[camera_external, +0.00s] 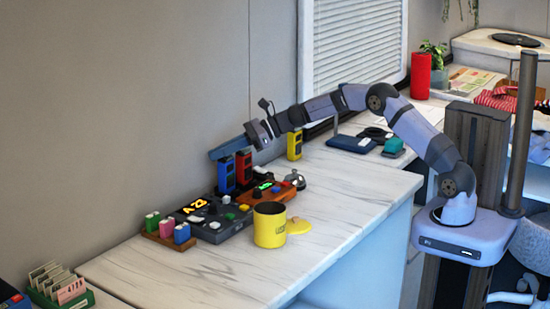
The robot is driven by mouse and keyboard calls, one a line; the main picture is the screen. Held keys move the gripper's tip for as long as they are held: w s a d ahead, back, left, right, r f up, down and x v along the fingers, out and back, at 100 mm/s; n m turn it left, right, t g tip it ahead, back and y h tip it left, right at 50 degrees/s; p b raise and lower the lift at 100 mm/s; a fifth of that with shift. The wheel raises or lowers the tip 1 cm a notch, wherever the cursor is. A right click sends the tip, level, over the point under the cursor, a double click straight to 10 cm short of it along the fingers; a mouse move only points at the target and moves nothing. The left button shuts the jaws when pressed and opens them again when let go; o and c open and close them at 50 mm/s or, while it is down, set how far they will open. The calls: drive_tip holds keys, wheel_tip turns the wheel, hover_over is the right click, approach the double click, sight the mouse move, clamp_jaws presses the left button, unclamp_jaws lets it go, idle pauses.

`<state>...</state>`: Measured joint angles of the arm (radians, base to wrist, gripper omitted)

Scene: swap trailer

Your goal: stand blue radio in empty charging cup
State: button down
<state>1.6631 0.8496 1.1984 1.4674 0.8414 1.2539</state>
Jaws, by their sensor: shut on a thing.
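The blue radio (226,176) is upright, with its top directly under my gripper (222,152). My gripper reaches in from the right and is shut on the radio's top end, as far as this small view shows. The radio's lower end is by the back of the dark console. I cannot tell whether it is inside a charging cup or just above one. A red radio (243,168) stands upright close to its right. A yellow radio (294,145) stands farther back to the right. The empty charging cup cannot be made out clearly.
A dark console (213,218) with lit digits and an orange-brown panel (272,194) sit in front of the radios. A yellow canister (269,226), a silver bell (295,180) and a rack of small coloured blocks (168,236) are nearby. The front right counter (340,215) is clear.

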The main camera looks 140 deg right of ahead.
drive_tip(key=shift+f, duration=0.3)
drive_tip(key=c, duration=2.2)
unclamp_jaws()
drive_tip(key=shift+s+a, duration=0.1)
drive_tip(key=shift+v, duration=5.4)
